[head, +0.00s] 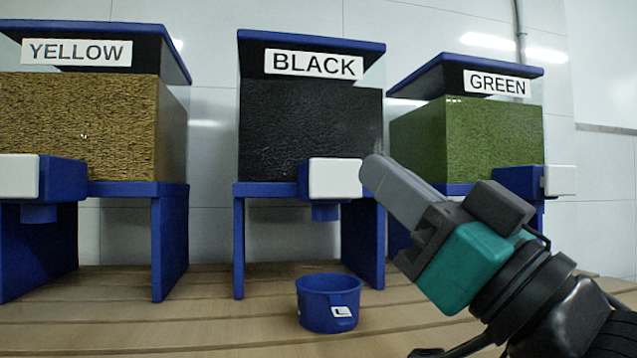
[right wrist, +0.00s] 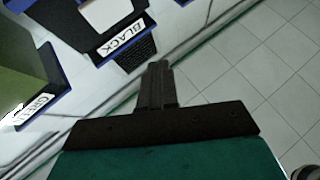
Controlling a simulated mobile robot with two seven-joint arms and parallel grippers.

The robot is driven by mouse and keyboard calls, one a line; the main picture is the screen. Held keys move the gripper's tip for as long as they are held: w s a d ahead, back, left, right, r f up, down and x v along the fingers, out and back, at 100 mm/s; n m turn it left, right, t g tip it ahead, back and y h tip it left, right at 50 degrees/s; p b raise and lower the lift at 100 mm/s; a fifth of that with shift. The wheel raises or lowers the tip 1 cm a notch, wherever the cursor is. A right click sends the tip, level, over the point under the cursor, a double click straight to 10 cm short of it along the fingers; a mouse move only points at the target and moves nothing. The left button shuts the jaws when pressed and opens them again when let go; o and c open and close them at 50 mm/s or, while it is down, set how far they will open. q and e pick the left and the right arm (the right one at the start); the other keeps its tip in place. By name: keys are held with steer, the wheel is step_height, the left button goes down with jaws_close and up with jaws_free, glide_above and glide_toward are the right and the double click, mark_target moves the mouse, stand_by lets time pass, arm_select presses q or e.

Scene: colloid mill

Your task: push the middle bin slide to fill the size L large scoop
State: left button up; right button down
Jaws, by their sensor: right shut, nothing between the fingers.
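The middle bin (head: 308,130), labelled BLACK and filled with dark granules, stands on blue legs. Its slide has a white front block (head: 334,178) on the bin's lower right front, with a blue spout (head: 325,212) beneath. The large scoop (head: 329,304), blue with an L label, stands on the table below and slightly in front of the spout. Its inside shows no visible granules. My right gripper (head: 372,172) is shut and empty, its fingertips beside the right edge of the white block; I cannot tell whether they touch. In the right wrist view the shut fingers (right wrist: 157,84) also show. My left gripper is out of view.
The YELLOW bin (head: 80,125) stands at left and the GREEN bin (head: 470,140) at right, behind my right arm. Both have similar white-fronted slides. The wooden table (head: 210,325) is clear left of the scoop.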

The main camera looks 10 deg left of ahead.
mark_target(336, 179)
steer(key=shift+a+r, duration=0.1)
steer(key=shift+a, duration=0.1)
stand_by(0.3)
steer(key=w+a, duration=0.2)
steer(key=w, duration=0.6)
steer(key=shift+w+a, duration=0.2)
steer(key=shift+a, duration=0.1)
stand_by(0.8)
stand_by(0.9)
